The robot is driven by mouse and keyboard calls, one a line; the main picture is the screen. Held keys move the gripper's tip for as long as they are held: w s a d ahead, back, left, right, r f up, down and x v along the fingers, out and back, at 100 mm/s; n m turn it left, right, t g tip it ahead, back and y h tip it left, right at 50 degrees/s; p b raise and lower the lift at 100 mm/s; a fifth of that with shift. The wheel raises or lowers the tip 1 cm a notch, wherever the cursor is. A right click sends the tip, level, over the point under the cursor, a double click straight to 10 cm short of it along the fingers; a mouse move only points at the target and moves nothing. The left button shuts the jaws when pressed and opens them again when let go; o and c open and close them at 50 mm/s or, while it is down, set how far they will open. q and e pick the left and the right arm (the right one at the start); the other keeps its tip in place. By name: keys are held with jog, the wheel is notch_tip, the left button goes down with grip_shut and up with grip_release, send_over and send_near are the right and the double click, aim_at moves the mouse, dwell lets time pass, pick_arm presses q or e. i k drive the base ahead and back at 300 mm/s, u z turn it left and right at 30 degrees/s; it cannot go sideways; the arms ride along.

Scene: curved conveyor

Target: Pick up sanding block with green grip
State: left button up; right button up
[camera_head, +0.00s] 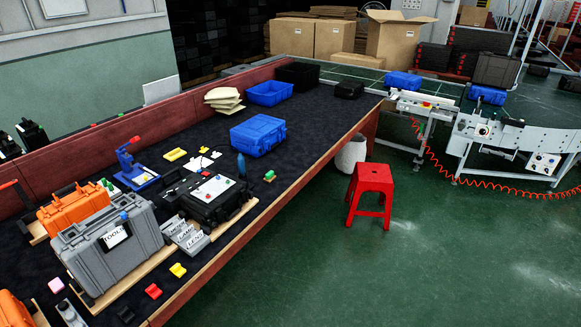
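A small green-topped block (269,176) lies on the dark table (195,255) near its right-hand edge, beside a dark blue bottle-like object (241,165). It looks like the sanding block with green grip, but it is too small to see in detail. Nothing touches its top. Neither of my grippers is in view.
An open black case (215,200) and a grey toolbox (110,240) stand left of the block. A blue case (258,135) stands behind it. A red stool (371,192) stands on the floor to the right. Small red and yellow pieces lie in front.

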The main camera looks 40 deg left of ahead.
aim_at(270, 176)
jog(key=u, duration=0.15)
jog(key=i, duration=1.75)
jog(key=u, duration=1.15)
jog(key=i, duration=1.05)
jog(key=u, duration=1.05)
